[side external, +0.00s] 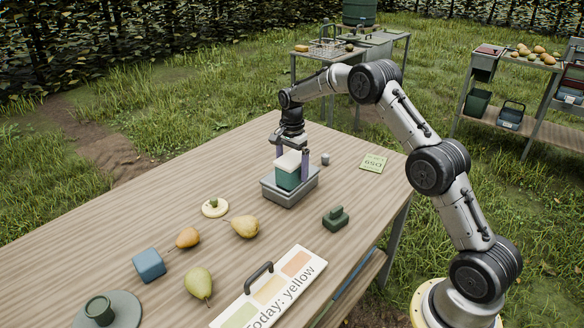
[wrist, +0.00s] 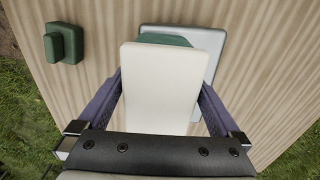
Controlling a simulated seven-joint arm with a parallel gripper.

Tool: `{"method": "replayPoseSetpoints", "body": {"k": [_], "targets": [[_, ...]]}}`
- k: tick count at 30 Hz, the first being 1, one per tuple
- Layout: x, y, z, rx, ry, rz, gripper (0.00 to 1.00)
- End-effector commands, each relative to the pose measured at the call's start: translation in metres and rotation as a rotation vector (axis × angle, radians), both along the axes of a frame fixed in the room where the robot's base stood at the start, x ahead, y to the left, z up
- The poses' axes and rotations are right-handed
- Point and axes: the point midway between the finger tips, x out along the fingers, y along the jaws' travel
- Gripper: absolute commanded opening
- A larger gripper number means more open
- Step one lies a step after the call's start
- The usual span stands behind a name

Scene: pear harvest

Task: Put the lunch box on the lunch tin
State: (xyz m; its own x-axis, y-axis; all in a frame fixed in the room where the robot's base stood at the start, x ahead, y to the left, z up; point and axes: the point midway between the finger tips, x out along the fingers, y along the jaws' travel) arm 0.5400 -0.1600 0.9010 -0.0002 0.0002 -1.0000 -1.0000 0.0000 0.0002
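The lunch box, a green box with a cream top (side external: 288,176), is at the grey lunch tin (side external: 270,190) on the wooden table. Its base appears to be on or just above the tin's top; any small gap is hidden. In the wrist view the cream top (wrist: 165,85) fills the middle, turned slightly against the tin (wrist: 214,45) beneath it. My gripper (side external: 292,162) points down, with one purple finger on each side of the lunch box. The fingers appear to meet its sides, so it looks shut on the box.
A dark green handled block (side external: 336,218) stands right of the tin, with a small grey cube (side external: 326,159) and a green number card (side external: 373,162) behind. Pears, a blue cube (side external: 149,265) and a "Today: yellow" board (side external: 270,292) lie in front. The table's left back is clear.

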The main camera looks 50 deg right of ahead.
Motion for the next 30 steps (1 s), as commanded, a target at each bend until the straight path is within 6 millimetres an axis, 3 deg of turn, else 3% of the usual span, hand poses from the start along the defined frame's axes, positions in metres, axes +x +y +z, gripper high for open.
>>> {"method": "replayPoseSetpoints", "body": {"k": [10, 24, 30], "targets": [[0.001, 0.000, 0.012, -0.001, -0.003, 0.000, 1.00], [0.001, 0.000, 0.101, -0.001, -0.003, 0.000, 1.00], [0.000, 0.000, 0.120, 0.000, -0.001, 0.000, 1.00]]}}
